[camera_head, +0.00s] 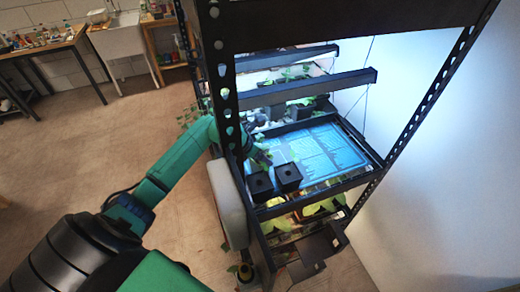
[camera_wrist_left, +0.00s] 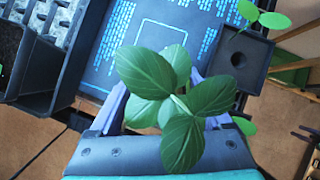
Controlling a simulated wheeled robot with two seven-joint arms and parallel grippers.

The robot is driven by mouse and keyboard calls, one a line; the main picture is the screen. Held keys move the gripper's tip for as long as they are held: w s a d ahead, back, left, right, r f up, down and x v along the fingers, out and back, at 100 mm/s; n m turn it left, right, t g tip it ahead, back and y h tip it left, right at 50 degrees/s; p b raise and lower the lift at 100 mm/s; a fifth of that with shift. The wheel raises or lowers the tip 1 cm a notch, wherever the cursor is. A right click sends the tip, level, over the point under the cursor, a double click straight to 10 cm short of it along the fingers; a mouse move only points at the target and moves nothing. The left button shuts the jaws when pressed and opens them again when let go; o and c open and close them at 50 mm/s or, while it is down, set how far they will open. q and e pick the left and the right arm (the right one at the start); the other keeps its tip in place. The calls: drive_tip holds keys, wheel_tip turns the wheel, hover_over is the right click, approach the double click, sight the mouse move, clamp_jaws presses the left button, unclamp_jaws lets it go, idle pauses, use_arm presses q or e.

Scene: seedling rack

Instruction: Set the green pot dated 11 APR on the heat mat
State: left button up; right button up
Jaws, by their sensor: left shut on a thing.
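The heat mat (camera_head: 325,150) is a dark blue sheet with pale printed lines, lying on the lit middle shelf. In the left wrist view the mat (camera_wrist_left: 165,25) lies below the leaves. My left gripper (camera_head: 258,155) reaches into the shelf from the left, at the mat's left edge. It is shut on a leafy seedling's pot; the seedling (camera_wrist_left: 165,90) stands between the fingers in the left wrist view. Its leaves hide the pot, so neither its colour nor its date label shows. My right gripper is not in view.
More seedlings in dark pots (camera_head: 300,108) stand behind the mat. A rack post (camera_head: 222,90) and a lamp bar (camera_head: 305,90) hem the shelf. Most of the mat is bare.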

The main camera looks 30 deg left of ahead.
use_arm(q)
drive_tip(key=shift+s+a+f+b, duration=0.1)
drive_tip(key=shift+f+b, duration=0.05)
drive_tip(key=shift+b, duration=0.15)
drive_tip(key=o, duration=1.3)
drive_tip(key=shift+r, duration=0.2)
drive_tip(key=shift+s+r, duration=0.15)
drive_tip(key=b+v, duration=0.5)
drive_tip(key=v, duration=0.6)
drive_tip(key=shift+r, duration=0.3)
drive_tip(key=shift+s, duration=0.1)
